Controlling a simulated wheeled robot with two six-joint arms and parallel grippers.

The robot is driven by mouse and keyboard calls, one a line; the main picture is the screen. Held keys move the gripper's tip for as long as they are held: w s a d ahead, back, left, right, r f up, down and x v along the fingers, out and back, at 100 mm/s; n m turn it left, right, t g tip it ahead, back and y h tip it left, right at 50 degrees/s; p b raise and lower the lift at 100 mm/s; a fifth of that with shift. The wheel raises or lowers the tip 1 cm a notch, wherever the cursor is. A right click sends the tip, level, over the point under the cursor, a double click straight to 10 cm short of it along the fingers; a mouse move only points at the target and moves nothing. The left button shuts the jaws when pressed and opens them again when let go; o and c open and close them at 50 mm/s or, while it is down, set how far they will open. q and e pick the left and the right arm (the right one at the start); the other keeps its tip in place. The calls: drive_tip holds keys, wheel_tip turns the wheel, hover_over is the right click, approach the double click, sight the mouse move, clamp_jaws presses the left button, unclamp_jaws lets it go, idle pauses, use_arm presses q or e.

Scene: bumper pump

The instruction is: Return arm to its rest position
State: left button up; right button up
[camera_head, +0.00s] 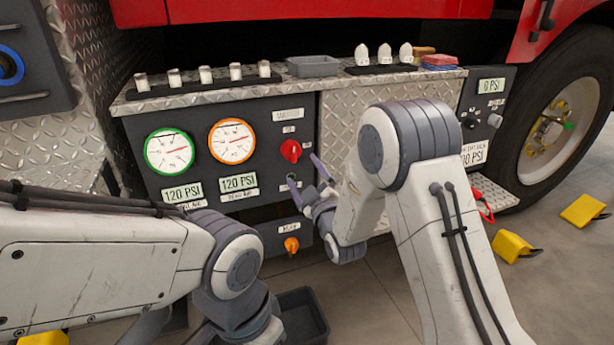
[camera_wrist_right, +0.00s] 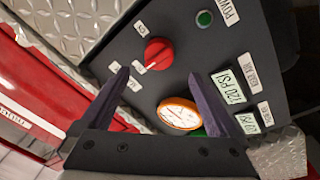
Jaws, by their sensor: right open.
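My right arm reaches in from the lower right in the head view. Its gripper (camera_head: 304,172) is open and empty, close in front of the dark pump panel (camera_head: 190,112), just below and right of the red knob (camera_head: 290,151). In the right wrist view the two fingers of the right gripper (camera_wrist_right: 160,75) stand apart with nothing between them. The red knob (camera_wrist_right: 158,53) lies beyond the fingertips, apparently untouched. My left arm crosses the lower left of the head view. Its gripper is not visible.
Two gauges, green-rimmed (camera_head: 169,151) and orange-rimmed (camera_head: 232,141), sit left of the red knob. An orange knob (camera_head: 291,245) is below. A ledge (camera_head: 220,92) above carries small parts and a grey tray (camera_head: 313,66). Yellow chocks (camera_head: 583,210) lie near the wheel (camera_head: 563,120).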

drive_tip(key=shift+v, duration=1.1)
drive_tip(key=shift+a, duration=0.1)
